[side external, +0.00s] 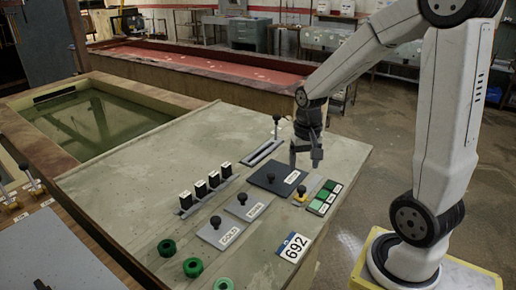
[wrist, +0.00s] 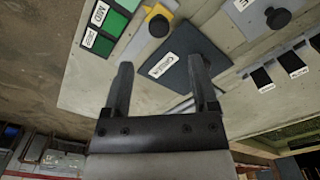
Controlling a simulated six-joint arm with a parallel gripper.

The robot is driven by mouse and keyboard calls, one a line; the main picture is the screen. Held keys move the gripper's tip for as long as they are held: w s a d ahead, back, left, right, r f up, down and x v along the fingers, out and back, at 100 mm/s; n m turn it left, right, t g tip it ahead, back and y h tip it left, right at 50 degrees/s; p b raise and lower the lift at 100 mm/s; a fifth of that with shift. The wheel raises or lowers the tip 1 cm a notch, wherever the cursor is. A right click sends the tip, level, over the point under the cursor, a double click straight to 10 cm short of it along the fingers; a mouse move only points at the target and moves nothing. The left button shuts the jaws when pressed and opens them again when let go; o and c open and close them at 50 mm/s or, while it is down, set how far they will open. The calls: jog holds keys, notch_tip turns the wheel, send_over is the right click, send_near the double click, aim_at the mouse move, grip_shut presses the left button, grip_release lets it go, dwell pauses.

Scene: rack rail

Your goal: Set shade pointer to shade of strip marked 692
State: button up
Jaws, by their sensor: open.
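A white tag marked 692 (side external: 294,246) with a blue edge lies near the bench's front right edge in the side view. A yellow pointer with a dark knob (side external: 301,193) sits on a small grey plate; it also shows at the top of the wrist view (wrist: 160,17). Beside it is a shade chart (side external: 325,197) with green patches from light to dark, also at the top left of the wrist view (wrist: 108,28). Which patch the pointer marks is too small to tell. My gripper (side external: 306,160) is open and empty above the dark knobbed plate (wrist: 181,58).
Two grey labelled plates with knobs (side external: 222,232) stand left of the dark plate. A rail with several black blocks (side external: 207,188) and a slotted slider (side external: 264,152) lie behind. Several green rings (side external: 193,267) lie at the front. The bench front between rings and tag is clear.

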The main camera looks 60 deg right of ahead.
aim_at(302, 187)
jog(key=shift+d, duration=0.1)
jog(key=shift+f, duration=3.85)
jog(key=shift+c, duration=0.2)
grip_shut()
